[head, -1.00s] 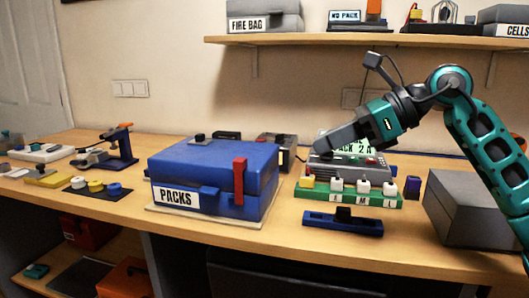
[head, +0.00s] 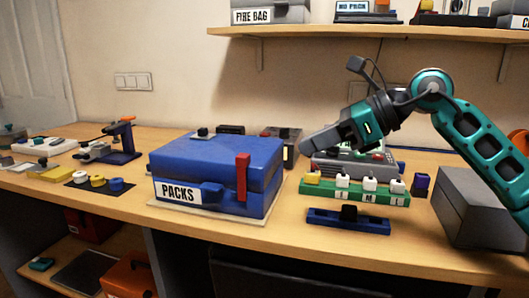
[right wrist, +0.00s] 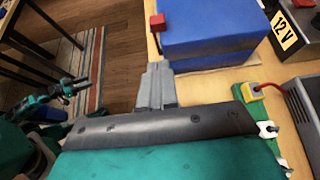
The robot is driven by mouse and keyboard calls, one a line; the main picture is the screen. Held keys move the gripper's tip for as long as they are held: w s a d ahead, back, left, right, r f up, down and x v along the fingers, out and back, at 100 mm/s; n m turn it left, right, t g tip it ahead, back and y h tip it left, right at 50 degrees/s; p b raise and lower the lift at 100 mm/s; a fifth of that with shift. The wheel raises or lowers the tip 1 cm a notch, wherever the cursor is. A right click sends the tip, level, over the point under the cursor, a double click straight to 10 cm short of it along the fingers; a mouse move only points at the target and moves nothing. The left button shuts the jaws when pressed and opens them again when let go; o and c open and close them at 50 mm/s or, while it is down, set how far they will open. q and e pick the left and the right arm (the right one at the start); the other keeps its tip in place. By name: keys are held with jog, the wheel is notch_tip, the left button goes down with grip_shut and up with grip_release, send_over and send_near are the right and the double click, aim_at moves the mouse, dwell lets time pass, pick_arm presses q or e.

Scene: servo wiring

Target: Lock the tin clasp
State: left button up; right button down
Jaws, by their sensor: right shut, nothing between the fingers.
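The blue tin (head: 212,170) labelled PACKS sits on the table with its lid down. Its red clasp (head: 242,180) stands upright at the front right, its top end rising above the lid's front edge. In the right wrist view the tin (right wrist: 215,30) is ahead and right, and the red clasp (right wrist: 157,23) shows at its near left corner. My right gripper (head: 306,146) is shut and empty, in the air right of the tin, apart from the clasp. Its fingers also show in the right wrist view (right wrist: 156,78). My left gripper (right wrist: 68,88) seems to show small at the left there, its jaws unclear.
A green strip (head: 355,190) with several coloured blocks and a dark blue holder (head: 348,220) lie right of the tin. A grey box (head: 470,205) stands at the far right. A dark mat (head: 95,188) with rings lies left. Table space in front of the tin is narrow.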

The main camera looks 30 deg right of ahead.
aim_at(248, 160)
jog(key=p+x, duration=0.1)
jog(key=x, duration=0.1)
jog(key=p+x, duration=0.2)
jog(key=x, duration=0.1)
jog(key=r+p+x, duration=0.1)
jog(key=x, duration=0.1)
jog(key=shift+w+a, duration=0.35)
jog(key=shift+w, duration=0.15)
jog(key=shift+w+a+f+p, duration=0.15)
jog(key=shift+w+a+p, duration=0.35)
jog(key=shift+w, duration=0.1)
jog(key=shift+w+a+f, duration=0.1)
jog(key=shift+w+a, duration=0.05)
